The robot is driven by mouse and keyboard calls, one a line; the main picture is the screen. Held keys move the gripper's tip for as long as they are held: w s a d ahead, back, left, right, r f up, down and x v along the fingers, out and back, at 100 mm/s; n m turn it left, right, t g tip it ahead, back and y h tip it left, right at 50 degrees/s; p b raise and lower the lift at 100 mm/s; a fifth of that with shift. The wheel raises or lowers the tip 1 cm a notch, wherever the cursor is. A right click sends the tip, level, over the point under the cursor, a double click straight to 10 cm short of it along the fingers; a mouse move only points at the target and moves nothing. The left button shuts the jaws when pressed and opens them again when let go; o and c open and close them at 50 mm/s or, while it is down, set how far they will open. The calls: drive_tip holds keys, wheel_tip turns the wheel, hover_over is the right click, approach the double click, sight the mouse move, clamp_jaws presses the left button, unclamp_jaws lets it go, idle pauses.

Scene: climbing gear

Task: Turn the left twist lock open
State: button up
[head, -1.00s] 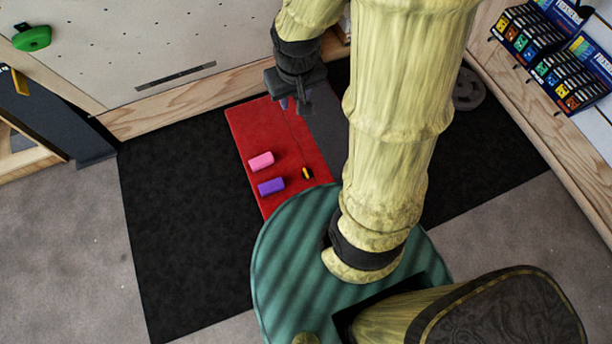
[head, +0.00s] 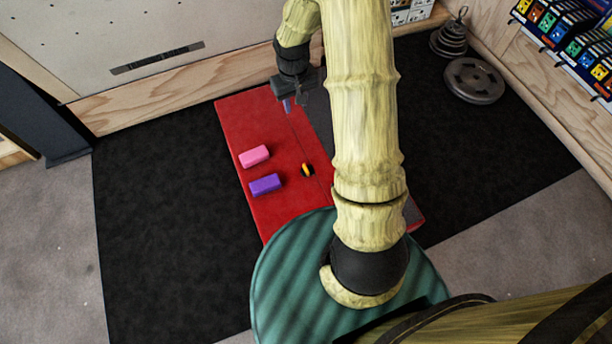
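No twist lock can be made out for certain in the head view. A small yellow-and-black piece (head: 307,170) lies on the red pad (head: 240,125), close to a thin dark seam; it is too small to tell what it is. My gripper (head: 288,104) is over the far end of the pad, well beyond that piece. A small bluish-purple patch shows just under the gripper, and I cannot tell whether it is held. The finger gap is too small to read. My arm hides part of the pad's right side.
A pink block (head: 254,156) and a purple block (head: 265,184) lie on the pad's left part. The black mat (head: 150,220) around it is clear on the left. Weight plates (head: 474,80) lie at the back right. A wooden-edged wall (head: 170,92) stands behind.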

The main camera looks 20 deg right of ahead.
drive_tip(key=b, duration=1.8)
hover_over(306, 168)
wheel_tip(306, 168, down, 32)
drive_tip(key=shift+s+m+g, duration=0.1)
drive_tip(key=shift+m+g, duration=0.2)
wheel_tip(306, 168, down, 17)
drive_tip(key=b, duration=0.9)
drive_tip(key=shift+f+b, duration=0.2)
drive_tip(key=shift+b, duration=0.1)
clamp_jaws()
